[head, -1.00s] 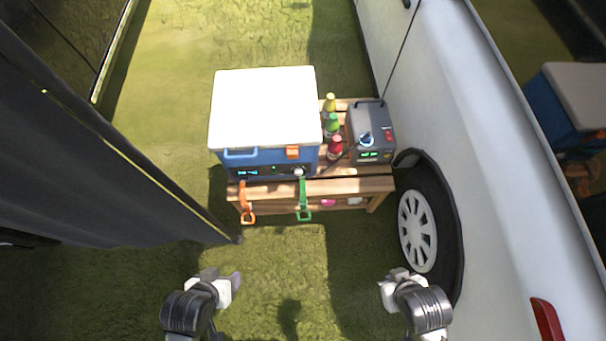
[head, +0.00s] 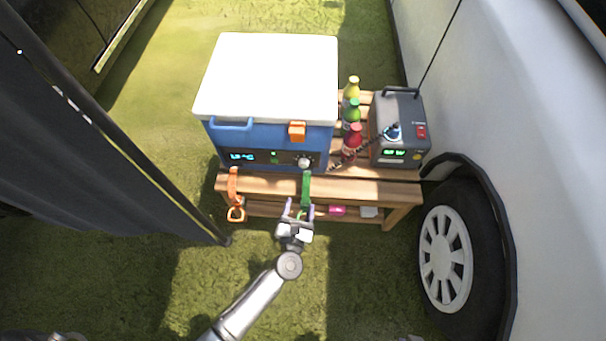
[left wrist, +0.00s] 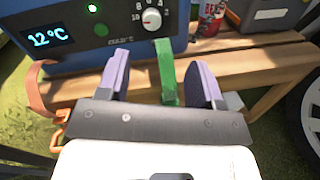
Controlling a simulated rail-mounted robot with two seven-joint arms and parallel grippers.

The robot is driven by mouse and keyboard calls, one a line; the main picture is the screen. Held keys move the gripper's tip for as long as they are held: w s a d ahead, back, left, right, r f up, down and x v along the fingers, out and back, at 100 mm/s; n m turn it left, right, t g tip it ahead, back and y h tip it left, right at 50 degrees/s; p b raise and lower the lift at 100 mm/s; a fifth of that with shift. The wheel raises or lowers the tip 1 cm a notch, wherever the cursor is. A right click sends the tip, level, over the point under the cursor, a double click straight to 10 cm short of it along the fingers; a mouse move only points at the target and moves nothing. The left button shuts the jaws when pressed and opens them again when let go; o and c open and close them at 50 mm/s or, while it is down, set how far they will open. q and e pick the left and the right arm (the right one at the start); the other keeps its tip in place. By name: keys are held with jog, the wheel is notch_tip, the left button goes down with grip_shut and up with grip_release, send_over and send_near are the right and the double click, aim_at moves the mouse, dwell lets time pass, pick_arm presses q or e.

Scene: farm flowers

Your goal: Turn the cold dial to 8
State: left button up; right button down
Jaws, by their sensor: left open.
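The cold dial (head: 304,162) is a small round white knob on the front panel of a blue cooler box (head: 270,135) with a white lid. In the left wrist view the dial (left wrist: 151,19) has a red mark and printed numbers around it, with 8 and 10 on its left side. A display (left wrist: 47,38) left of it reads 12°C. My left gripper (head: 299,212) is open and empty, below and in front of the dial, apart from it. In the left wrist view its purple fingers (left wrist: 160,80) stand either side of a hanging green strap. My right gripper is out of view.
The cooler stands on a wooden bench (head: 345,188). An orange strap (head: 235,190) and the green strap (head: 306,190) hang at its front. Several bottles (head: 351,115) and a grey power box (head: 400,130) stand right. A vehicle wheel (head: 446,258) is at the right.

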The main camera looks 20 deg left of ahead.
aim_at(304, 166)
pick_arm(q)
jog(key=shift+n+y, duration=0.5)
jog(key=shift+n, duration=0.3)
jog(key=b+x, duration=0.1)
jog(key=x, duration=0.3)
jog(key=f+b+x, duration=0.1)
jog(key=b+x, duration=0.1)
jog(key=x, duration=0.3)
jog(key=f+b+x, duration=0.1)
jog(key=x, duration=0.4)
jog(key=shift+a, duration=0.35)
jog(key=shift+s, duration=0.1)
jog(key=c, duration=0.3)
jog(key=shift+r, duration=0.1)
jog(key=c, duration=0.6)
